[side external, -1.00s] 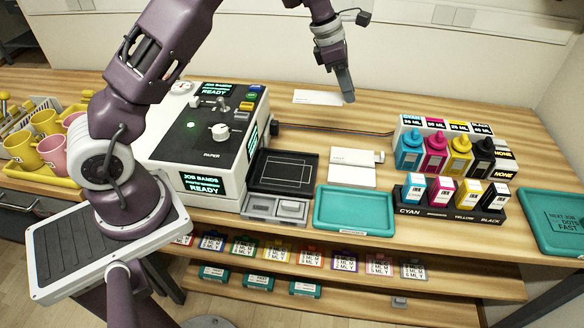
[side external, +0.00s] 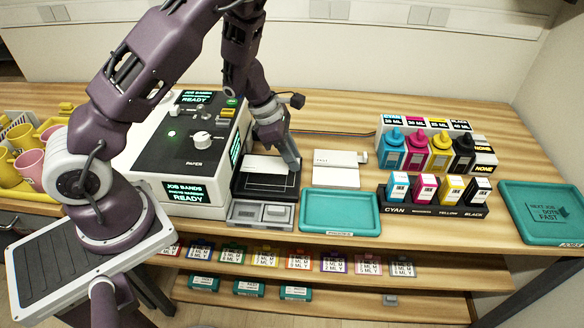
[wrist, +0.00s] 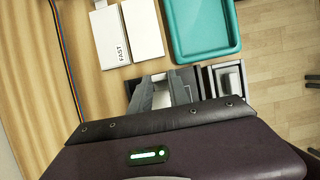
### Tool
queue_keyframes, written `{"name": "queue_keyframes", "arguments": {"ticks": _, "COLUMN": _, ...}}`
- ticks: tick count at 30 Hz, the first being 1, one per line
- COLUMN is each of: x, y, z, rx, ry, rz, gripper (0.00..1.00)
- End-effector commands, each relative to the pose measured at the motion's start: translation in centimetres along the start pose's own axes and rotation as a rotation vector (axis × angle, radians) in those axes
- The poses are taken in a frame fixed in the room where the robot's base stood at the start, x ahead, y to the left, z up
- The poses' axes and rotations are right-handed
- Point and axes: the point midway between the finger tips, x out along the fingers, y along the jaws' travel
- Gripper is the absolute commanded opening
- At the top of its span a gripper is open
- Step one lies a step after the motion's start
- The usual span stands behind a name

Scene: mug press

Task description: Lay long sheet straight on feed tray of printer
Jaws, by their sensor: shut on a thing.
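The printer (side external: 182,150) is a white box with a dark top panel and lit READY displays. Its black feed tray (side external: 262,193), with white outline marks, lies at its right side. The long white sheet (side external: 262,164) is at the back part of the tray, spanning it roughly crosswise; I cannot tell whether it touches the tray. My gripper (side external: 292,167) is at the sheet's right end, shut on it. In the wrist view my gripper (wrist: 165,92) shows a piece of the white sheet (wrist: 162,99) between its fingers; most of the tray is hidden there.
A stack of white paper (side external: 337,170) lies right of the feed tray. An empty teal tray (side external: 340,231) is in front of it. A grey two-part unit (side external: 262,214) sits before the feed tray. Ink bottles (side external: 440,152) stand further right.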

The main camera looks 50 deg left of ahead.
Motion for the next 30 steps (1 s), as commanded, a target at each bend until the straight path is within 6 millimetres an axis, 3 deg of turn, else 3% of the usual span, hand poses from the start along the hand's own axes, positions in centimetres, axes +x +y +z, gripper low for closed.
{"name": "queue_keyframes", "arguments": {"ticks": 7, "x": 3.6, "y": 0.0, "z": -1.5, "rx": -0.001, "ry": 0.001, "rz": 0.000, "gripper": 0.00}}
{"name": "queue_keyframes", "arguments": {"ticks": 17, "x": 3.9, "y": 0.1, "z": -1.6, "rx": 0.000, "ry": -0.001, "rz": 0.002, "gripper": 0.00}}
{"name": "queue_keyframes", "arguments": {"ticks": 18, "x": 4.0, "y": 0.1, "z": -1.6, "rx": 0.000, "ry": -0.002, "rz": 0.002, "gripper": 0.26}}
{"name": "queue_keyframes", "arguments": {"ticks": 21, "x": 3.9, "y": 0.1, "z": -1.6, "rx": 0.000, "ry": -0.002, "rz": 0.002, "gripper": 0.44}}
{"name": "queue_keyframes", "arguments": {"ticks": 30, "x": 3.8, "y": 0.1, "z": -1.6, "rx": 0.000, "ry": -0.002, "rz": 0.002, "gripper": 0.44}}
